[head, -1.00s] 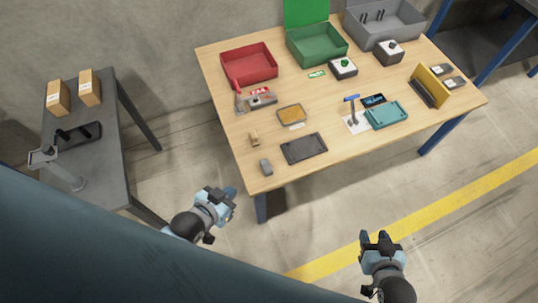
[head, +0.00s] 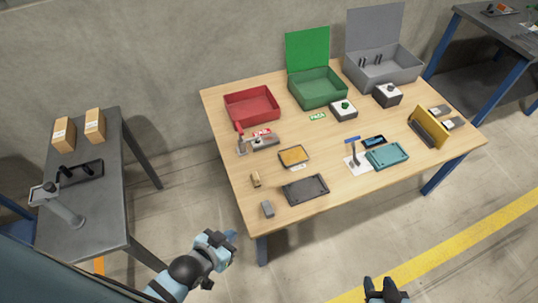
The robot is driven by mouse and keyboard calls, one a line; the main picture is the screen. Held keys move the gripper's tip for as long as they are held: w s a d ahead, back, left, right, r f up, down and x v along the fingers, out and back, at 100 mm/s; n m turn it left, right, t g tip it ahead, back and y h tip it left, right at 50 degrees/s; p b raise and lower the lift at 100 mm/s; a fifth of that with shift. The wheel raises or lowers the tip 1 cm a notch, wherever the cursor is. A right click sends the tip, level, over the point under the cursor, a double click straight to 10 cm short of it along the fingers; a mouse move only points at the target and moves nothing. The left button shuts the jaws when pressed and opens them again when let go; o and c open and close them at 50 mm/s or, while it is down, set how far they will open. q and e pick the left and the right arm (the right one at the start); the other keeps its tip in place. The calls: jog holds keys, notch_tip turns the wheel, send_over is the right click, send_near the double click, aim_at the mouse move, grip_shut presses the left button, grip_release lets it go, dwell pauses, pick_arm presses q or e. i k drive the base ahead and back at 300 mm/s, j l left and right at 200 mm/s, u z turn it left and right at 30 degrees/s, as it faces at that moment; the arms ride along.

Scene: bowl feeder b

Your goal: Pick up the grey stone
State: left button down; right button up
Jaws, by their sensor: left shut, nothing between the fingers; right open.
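The grey stone (head: 267,209), a small grey block, lies near the front left corner of the wooden table (head: 225,120). My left gripper (head: 231,236) is in front of the table's left corner, left of the stone and apart from it. It is shut and empty. My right gripper (head: 383,281) is at the bottom edge of the picture, off the table's front, open and empty. Part of it is cut off.
Near the stone are a small tan block (head: 256,179), a dark tray (head: 322,187) and an orange-filled tray (head: 294,152). A red bin (head: 252,117) and a green bin (head: 316,101) stand behind. A grey side table (head: 103,215) is at left.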

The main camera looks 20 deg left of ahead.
aim_at(267, 207)
jog(key=i+l+u, duration=0.2)
jog(key=l, duration=0.25)
jog(key=i+l+u, duration=0.1)
jog(key=l+u, duration=0.15)
jog(key=l, duration=0.2)
jog(key=i+l+u, duration=0.2)
jog(key=l, duration=0.3)
jog(key=l+u, duration=0.25)
jog(key=l, duration=0.2)
